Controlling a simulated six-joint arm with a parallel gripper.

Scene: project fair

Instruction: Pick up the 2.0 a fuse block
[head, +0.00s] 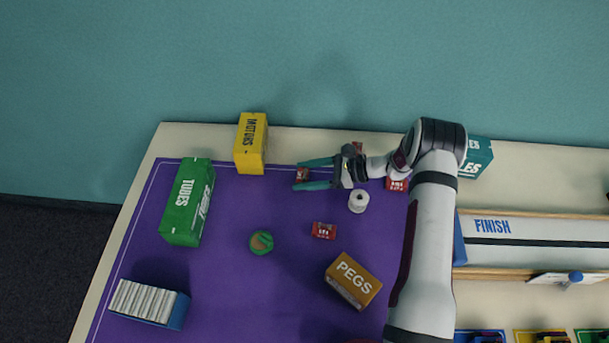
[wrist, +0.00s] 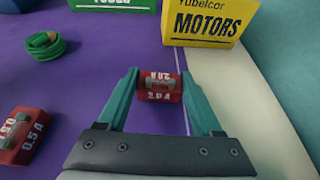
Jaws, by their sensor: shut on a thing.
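The 2.0 A fuse block (wrist: 160,88) is a small red block with white "2.0 A" lettering, in the middle of the wrist view. My gripper (wrist: 160,76) has its two teal fingers on either side of it and is shut on it. In the head view the fuse block (head: 302,175) sits between the fingertips of my gripper (head: 297,175), near the back edge of the purple mat (head: 270,200). I cannot tell whether it is clear of the mat.
A yellow MOTORS box (head: 250,145) and green TUBES box (head: 188,202) stand left of the gripper. A red 0.5 A block (wrist: 22,135), white spool (head: 358,202), green coil (head: 261,242), PEGS box (head: 352,282) and another red block (head: 397,185) are nearby.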

